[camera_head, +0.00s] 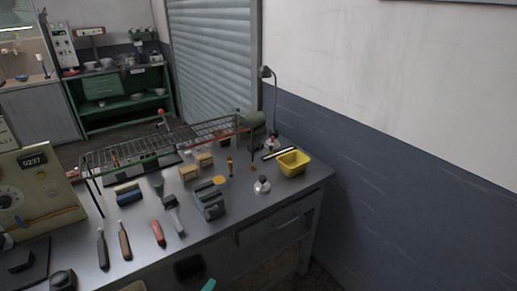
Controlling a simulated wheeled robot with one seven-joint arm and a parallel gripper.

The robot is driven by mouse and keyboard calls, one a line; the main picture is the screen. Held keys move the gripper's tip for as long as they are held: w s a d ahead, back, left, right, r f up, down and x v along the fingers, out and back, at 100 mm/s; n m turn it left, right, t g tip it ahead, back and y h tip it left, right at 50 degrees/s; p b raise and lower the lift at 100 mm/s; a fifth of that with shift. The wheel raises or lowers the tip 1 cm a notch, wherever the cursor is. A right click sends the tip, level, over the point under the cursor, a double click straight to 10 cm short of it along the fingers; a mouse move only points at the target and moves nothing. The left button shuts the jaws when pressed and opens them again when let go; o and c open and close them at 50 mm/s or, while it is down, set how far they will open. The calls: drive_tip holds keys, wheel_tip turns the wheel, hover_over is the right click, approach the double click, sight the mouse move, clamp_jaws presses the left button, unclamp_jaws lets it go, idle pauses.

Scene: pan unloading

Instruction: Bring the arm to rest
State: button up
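My arm and my gripper do not show in the head camera view. The workbench (255,211) has a grey metal top and runs across the lower left and middle. A long wire rack (165,142) stands over its back part on thin legs. A yellow bin (293,163) sits near the bench's right end. A small teal piece (208,286) shows at the bottom edge; I cannot tell what it is.
Several hand tools, including a red-handled one (157,232), lie on the bench. A dark blue block-like device (210,201) and a desk lamp (271,105) also stand there. A dial instrument (37,192) is at left. A green shelf unit (120,103) stands behind. The wall closes the right side.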

drive_tip(key=s+d+f+m+y, duration=0.1)
drive_tip(key=s+d+f+y, duration=0.1)
drive_tip(key=s+d+f, duration=0.4)
drive_tip(key=s+d+f+m+y, duration=0.25)
drive_tip(key=s+f, duration=0.25)
drive_tip(key=s, duration=0.3)
drive_tip(key=s+d+r+m+t, duration=0.1)
drive_tip(key=s+d+r+m, duration=0.2)
drive_tip(key=s, duration=0.4)
drive_tip(key=s+d+r+m+t, duration=0.1)
drive_tip(key=s+d+r+m, duration=0.2)
drive_tip(key=s+r+m, duration=0.2)
drive_tip(key=v, duration=0.3)
drive_tip(key=shift+s+d+r, duration=0.2)
drive_tip(key=shift+s+r, duration=0.1)
